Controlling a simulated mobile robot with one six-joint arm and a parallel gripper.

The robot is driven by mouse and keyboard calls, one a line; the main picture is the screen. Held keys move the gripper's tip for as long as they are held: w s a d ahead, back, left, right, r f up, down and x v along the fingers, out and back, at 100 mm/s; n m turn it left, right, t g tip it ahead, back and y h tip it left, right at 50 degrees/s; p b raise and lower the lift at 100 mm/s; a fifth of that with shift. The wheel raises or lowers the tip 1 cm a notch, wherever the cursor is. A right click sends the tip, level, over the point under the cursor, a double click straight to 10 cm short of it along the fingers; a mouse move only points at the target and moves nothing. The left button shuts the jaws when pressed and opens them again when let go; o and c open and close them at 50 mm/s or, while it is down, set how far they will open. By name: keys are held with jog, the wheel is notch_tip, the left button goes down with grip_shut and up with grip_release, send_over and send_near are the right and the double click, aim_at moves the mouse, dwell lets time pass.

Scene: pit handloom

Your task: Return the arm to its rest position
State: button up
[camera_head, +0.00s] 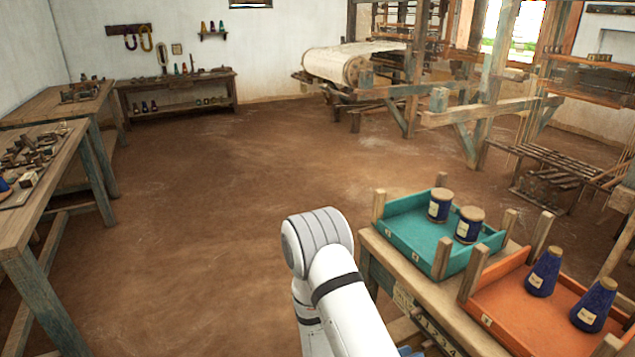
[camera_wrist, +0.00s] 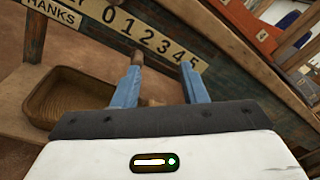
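My gripper (camera_wrist: 160,82) shows in the wrist view with its two blue fingers spread apart and nothing held between them. It is near the front side of a wooden bench, below a label strip (camera_wrist: 128,32) with numbers on it. In the head view my white arm rises at the bottom centre, left of the bench. The gripper itself is almost wholly hidden there; only a bit of blue shows at the bottom edge.
A teal tray (camera_head: 405,245) with two blue spools (camera_head: 469,225) and an orange tray (camera_head: 490,318) with two blue cones (camera_head: 543,272) stand on the bench (camera_head: 440,300). Worktables (camera_head: 45,190) stand left; the middle floor is clear.

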jog(key=s+d+r+m+g+y+p, duration=0.1)
jog(key=s+r+m+g+y+p, duration=0.15)
jog(key=s+r+m+g, duration=0.45)
jog(key=s+r+m+g+y+p, duration=0.1)
jog(key=s+r+m+g+y, duration=0.2)
jog(key=r+m, duration=0.7)
jog(key=s+a+r+m+t+y+p, duration=0.1)
jog(key=a+r+m+t+y+p, duration=0.1)
jog(key=a+r+m+t+y, duration=0.1)
jog(key=s+a+r+m+t+y+p, duration=0.1)
jog(key=a+r+m+t+y, duration=0.3)
jog(key=r+m+y, duration=0.4)
notch_tip(320, 180, up, 4)
jog(key=shift+a+r+m+p, duration=0.2)
jog(key=shift+a+m+p, duration=0.4)
jog(key=shift+a, duration=0.2)
jog(key=shift+s+y, duration=0.15)
jog(key=shift+y, duration=0.1)
